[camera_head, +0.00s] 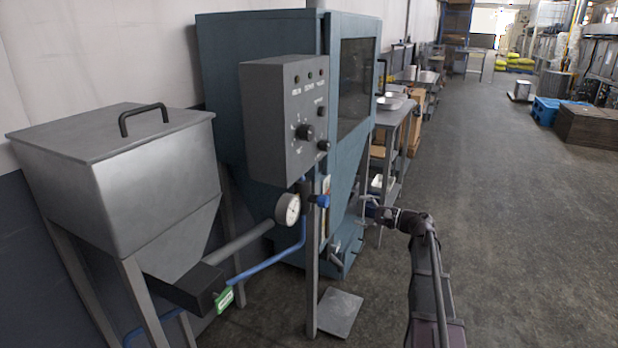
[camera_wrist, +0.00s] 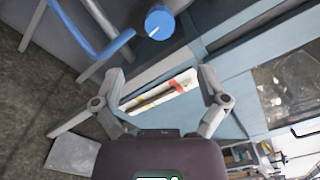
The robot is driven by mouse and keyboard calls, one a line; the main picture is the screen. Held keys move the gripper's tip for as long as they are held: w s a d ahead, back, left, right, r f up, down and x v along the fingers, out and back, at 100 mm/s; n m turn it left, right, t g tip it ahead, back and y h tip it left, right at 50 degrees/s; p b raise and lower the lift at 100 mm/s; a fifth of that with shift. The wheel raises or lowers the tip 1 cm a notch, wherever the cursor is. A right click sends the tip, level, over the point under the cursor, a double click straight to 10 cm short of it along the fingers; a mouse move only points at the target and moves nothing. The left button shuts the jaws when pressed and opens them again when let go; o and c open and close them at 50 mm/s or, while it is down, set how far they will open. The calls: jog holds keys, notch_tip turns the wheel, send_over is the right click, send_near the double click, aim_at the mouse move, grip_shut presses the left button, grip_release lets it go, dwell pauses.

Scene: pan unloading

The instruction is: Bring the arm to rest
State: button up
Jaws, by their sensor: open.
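My arm (camera_head: 426,275) reaches up from the lower right of the head view, over the floor beside the blue machine (camera_head: 262,50). My gripper (camera_head: 366,211) is at its end, in front of the machine's lower part. In the wrist view my gripper (camera_wrist: 161,74) shows two fingers spread wide apart. Nothing is held between them. A white label strip with red and yellow marks (camera_wrist: 165,97) shows behind the gap, apart from the fingers.
A metal hopper (camera_head: 150,190) on legs stands at left. A grey control box (camera_head: 285,118), pressure gauge (camera_head: 288,209) and blue valve knob (camera_head: 321,201) are on the machine's near side. Shelving with trays (camera_head: 396,115) stands beyond. The floor at right (camera_head: 500,210) is clear.

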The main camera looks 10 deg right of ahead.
jog(key=s+a+f+n+g+h, duration=0.2)
jog(key=s+a+f+n+g, duration=0.1)
jog(key=s+a+f, duration=0.3)
jog(key=s+a+f+n+g+h, duration=0.3)
jog(key=s+a+f+n+g, duration=0.15)
jog(key=a, duration=0.35)
jog(key=s+a+f+n+g+h, duration=0.1)
jog(key=s+f+n+g+h, duration=0.15)
jog(key=s+f+h, duration=0.4)
jog(key=s+a+f+n+g+h, duration=0.1)
jog(key=s+f+n+h, duration=0.2)
jog(key=s, duration=0.6)
notch_tip(320, 180, up, 21)
jog(key=n+p, duration=0.1)
jog(key=p, duration=1.9)
jog(key=shift+w+d+r, duration=0.2)
jog(key=shift+w, duration=0.15)
dwell(1.8)
